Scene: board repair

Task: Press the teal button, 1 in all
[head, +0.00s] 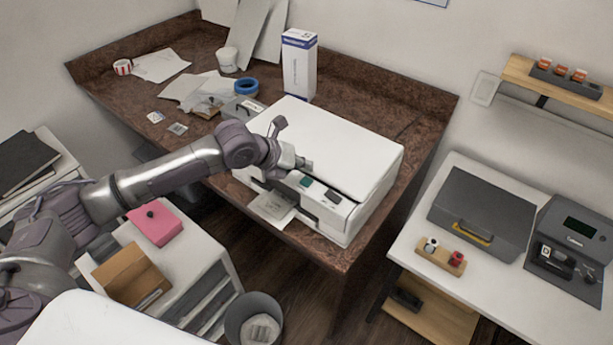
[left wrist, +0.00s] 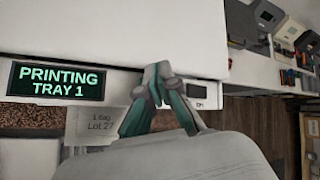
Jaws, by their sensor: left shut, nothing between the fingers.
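A white printer (head: 335,150) stands on the brown desk, with a control panel along its front edge. A small teal patch (head: 306,182) shows on that panel; it is too small to tell surely whether it is the button. My left gripper (head: 303,163) is shut and empty, over the panel just behind and left of the patch. In the left wrist view, the gripper's closed fingertips (left wrist: 158,72) are over the printer's front edge, right of a lit display (left wrist: 58,82) reading "PRINTING TRAY 1". The fingers hide part of the panel. I cannot tell whether they touch it.
A white and blue box (head: 299,65) stands behind the printer, with a blue tape roll (head: 246,86) to its left. A labelled paper (head: 272,206) is at the printer's front. A white table (head: 405,262) with a grey case (head: 481,212) stands at right.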

